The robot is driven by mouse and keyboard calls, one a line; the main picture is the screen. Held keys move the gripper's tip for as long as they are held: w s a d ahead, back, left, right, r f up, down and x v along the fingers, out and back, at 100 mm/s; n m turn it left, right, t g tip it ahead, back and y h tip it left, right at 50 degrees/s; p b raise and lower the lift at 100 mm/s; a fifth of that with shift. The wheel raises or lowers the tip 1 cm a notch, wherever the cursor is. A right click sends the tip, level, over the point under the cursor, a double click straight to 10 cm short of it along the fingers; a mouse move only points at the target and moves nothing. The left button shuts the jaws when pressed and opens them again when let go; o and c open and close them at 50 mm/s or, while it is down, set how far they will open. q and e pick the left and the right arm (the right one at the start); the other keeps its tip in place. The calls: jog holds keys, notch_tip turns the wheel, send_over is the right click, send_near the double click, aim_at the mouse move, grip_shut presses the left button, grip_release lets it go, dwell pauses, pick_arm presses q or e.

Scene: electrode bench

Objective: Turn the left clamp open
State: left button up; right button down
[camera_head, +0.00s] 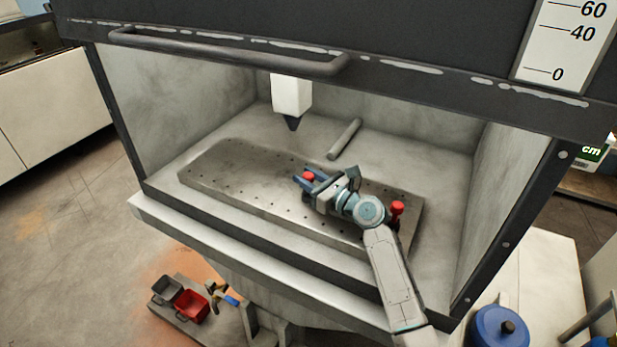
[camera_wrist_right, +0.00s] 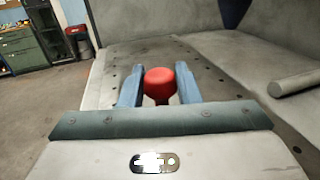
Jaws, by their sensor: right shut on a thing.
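The left clamp has a red knob (camera_head: 309,176) that shows near the middle of the perforated plate (camera_head: 225,184). My right gripper (camera_head: 305,181) is at this knob, with one finger on each side. In the right wrist view the red knob (camera_wrist_right: 159,82) sits between the two blue fingers of my right gripper (camera_wrist_right: 159,88), which is shut on it. The lower part of the clamp is mostly hidden behind the gripper. A second clamp with a red knob (camera_head: 397,208) stands at the right end of the plate, beside my right arm. My left gripper is not in view.
A grey cylinder (camera_head: 345,138) lies behind the plate. A white head with a dark tip (camera_head: 291,98) hangs above the plate. The raised hood door with its bar handle (camera_head: 230,52) is overhead. The plate's left part is bare.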

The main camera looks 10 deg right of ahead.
jog(key=c, duration=1.1)
grip_release()
jog(key=shift+c, duration=0.2)
jog(key=shift+d, duration=0.1)
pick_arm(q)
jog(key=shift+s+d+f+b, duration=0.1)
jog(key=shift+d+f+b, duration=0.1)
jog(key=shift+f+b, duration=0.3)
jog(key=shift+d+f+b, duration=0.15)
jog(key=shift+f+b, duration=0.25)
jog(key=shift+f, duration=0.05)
pick_arm(e)
jog(key=v, duration=0.7)
jog(key=shift+s+d, duration=0.1)
jog(key=shift+s, duration=0.2)
